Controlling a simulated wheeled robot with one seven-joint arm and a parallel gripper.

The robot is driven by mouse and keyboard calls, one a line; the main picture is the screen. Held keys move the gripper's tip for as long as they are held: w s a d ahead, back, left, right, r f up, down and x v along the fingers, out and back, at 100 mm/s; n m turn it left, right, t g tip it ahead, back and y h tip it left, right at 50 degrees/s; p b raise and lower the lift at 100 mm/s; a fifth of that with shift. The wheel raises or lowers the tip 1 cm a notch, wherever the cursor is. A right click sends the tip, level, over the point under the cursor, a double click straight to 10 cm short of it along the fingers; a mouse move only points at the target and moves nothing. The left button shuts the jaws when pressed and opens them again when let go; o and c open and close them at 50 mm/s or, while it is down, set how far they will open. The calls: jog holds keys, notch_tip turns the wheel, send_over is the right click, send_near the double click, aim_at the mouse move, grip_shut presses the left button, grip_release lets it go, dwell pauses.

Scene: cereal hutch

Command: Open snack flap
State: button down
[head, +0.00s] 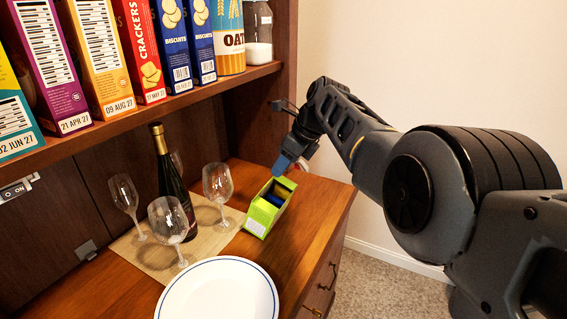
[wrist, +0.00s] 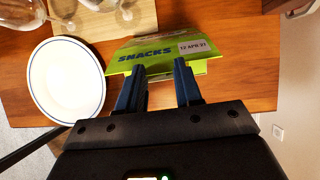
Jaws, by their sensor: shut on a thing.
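The green snack box (head: 259,219) lies on the wooden counter with its top open, and blue and yellow contents show inside. Its flap (head: 288,183) stands raised at the far end, beside my gripper (head: 281,166). In the wrist view a green panel (wrist: 222,47) marked "SNACKS" with a date label lies just past the two fingertips (wrist: 160,66). My gripper is shut on the flap, though the fingers look apart and the exact contact is hard to see.
A white plate (head: 217,291), wine glasses (head: 166,222) and a dark bottle (head: 171,180) on a mat (head: 146,254) stand left of the box. A shelf (head: 150,108) with cereal and snack boxes overhangs the back. The counter's right edge is close.

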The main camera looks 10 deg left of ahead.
jog(key=shift+s+d+f, duration=0.1)
jog(key=shift+s+f, duration=0.1)
jog(key=shift+f, duration=0.3)
jog(key=c, duration=1.1)
grip_release()
jog(key=o, duration=0.4)
jog(key=shift+w+r, duration=0.15)
jog(key=shift+r, duration=0.25)
jog(key=shift+p+v, duration=1.5)
jog(key=shift+v, duration=2.3)
